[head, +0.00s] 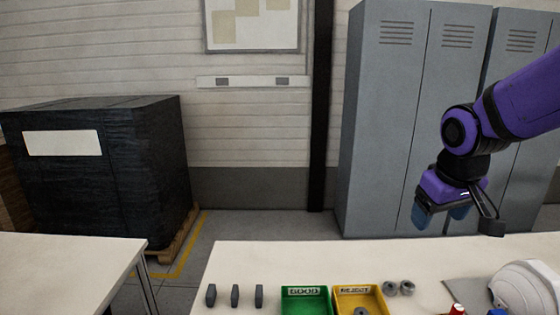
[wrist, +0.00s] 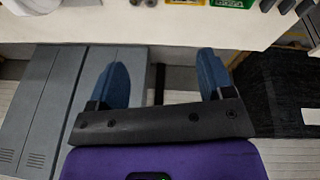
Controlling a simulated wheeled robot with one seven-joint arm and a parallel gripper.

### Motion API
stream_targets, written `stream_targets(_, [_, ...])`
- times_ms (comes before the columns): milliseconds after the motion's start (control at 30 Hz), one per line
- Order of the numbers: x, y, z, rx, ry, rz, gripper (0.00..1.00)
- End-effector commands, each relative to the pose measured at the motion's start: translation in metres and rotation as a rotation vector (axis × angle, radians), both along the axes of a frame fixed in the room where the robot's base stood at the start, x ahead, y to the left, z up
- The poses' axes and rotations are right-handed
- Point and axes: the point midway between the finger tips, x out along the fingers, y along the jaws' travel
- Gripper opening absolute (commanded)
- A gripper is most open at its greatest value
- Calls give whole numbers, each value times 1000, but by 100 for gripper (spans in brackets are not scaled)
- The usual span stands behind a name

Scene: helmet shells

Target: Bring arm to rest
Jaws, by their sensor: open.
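My purple arm reaches in from the right in the head view. My gripper (head: 440,216) hangs above and beyond the far edge of the white table (head: 250,262), in front of the grey lockers. In the wrist view, my gripper (wrist: 160,82) shows its two blue fingers spread wide apart. Nothing is between them, and they touch nothing.
On the table are several dark grey parts (head: 235,295), a green GOOD bin (head: 306,293), a yellow REJECT bin (head: 359,293), grey round pieces (head: 398,288) and a white helmet shell (head: 525,285). Grey lockers (head: 385,110) and a black-wrapped pallet (head: 110,165) stand behind.

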Motion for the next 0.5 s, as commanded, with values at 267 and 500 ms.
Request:
stream_targets(267, [-67, -8, 47, 50, -91, -80, 74])
stream_targets(500, [-122, -11, 68, 104, -154, -132, 74])
